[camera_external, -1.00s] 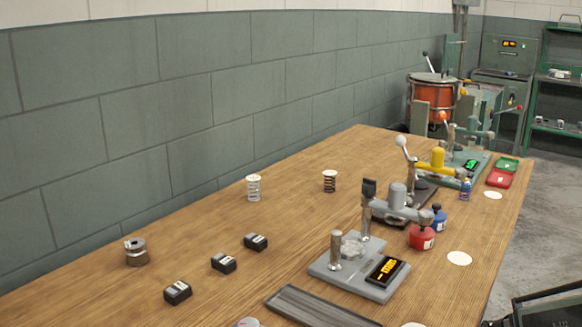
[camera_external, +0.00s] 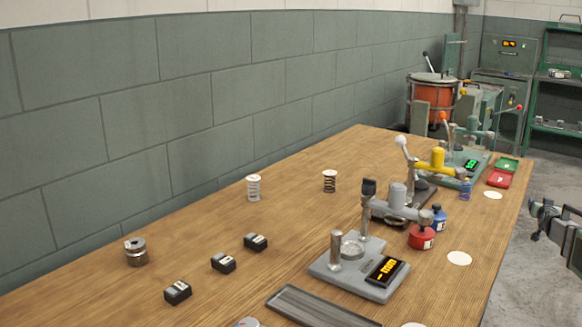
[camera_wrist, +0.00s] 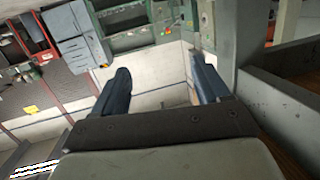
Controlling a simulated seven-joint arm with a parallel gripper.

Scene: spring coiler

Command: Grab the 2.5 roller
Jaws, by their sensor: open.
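Three small black blocks with pale label faces stand in a slanting row on the wooden table: a near one (camera_external: 178,292), a middle one (camera_external: 223,263) and a far one (camera_external: 256,242). Their markings are too small to read, so I cannot tell whether one is the 2.5 roller. My gripper (camera_external: 540,212) is at the right edge of the external view, off the table's right side and far from the blocks. In the wrist view my gripper (camera_wrist: 160,72) is open with nothing between its fingers, facing the room; no block shows there.
A grey spool (camera_external: 136,252) stands left of the blocks. A grey coiler (camera_external: 345,262) with posts and an orange display stands right of them, behind a dark tray (camera_external: 310,308). Two springs (camera_external: 254,188) (camera_external: 329,181) stand farther back. The left middle of the table (camera_external: 190,225) is clear.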

